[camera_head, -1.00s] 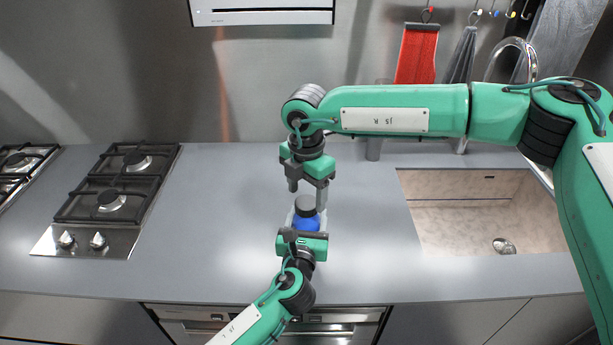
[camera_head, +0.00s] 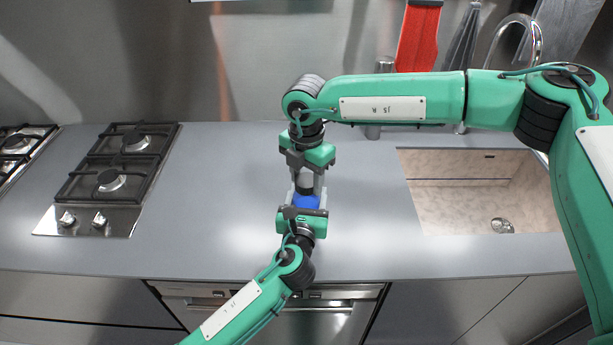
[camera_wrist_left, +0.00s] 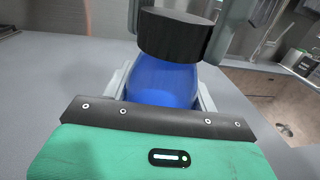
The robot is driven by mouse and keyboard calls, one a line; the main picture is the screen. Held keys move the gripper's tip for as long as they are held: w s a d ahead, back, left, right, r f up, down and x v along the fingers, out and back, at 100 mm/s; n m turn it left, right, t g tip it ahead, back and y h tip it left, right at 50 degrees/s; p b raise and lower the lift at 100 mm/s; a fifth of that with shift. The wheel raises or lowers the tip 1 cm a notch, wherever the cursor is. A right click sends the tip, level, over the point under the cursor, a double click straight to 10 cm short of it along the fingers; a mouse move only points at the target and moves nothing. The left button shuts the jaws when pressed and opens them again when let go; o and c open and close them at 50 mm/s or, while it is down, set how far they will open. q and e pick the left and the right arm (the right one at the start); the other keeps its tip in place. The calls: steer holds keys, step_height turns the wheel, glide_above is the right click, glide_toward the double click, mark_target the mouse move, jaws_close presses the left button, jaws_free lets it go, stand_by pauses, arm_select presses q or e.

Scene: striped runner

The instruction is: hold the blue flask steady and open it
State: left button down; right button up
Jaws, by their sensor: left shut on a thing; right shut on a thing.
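The blue flask (camera_head: 306,201) stands upright on the grey counter. In the left wrist view the flask (camera_wrist_left: 163,80) shows its blue body under a wide black cap (camera_wrist_left: 174,35). My left gripper (camera_head: 304,206) is shut around the flask's body from the near side, a finger on each side. My right gripper (camera_head: 307,181) points down from above and is shut on the black cap, with its fingers at the cap's sides. Most of the cap is hidden by the fingers in the head view. The cap sits on the flask's top.
A gas hob (camera_head: 115,180) lies at the left of the counter (camera_head: 215,215). A sink (camera_head: 480,190) with a curved tap (camera_head: 538,45) is at the right. A red cloth (camera_head: 418,38) hangs on the back wall. The counter left of the flask is clear.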

steer(key=n, duration=0.4)
steer(key=shift+n, duration=0.4)
steer(key=n, duration=1.5)
steer(key=shift+n, duration=0.4)
steer(key=n, duration=1)
steer(key=shift+r+n, duration=0.1)
steer(key=shift+n, duration=0.3)
steer(key=n, duration=1.1)
steer(key=shift+r, duration=0.25)
steer(key=shift+r, duration=0.85)
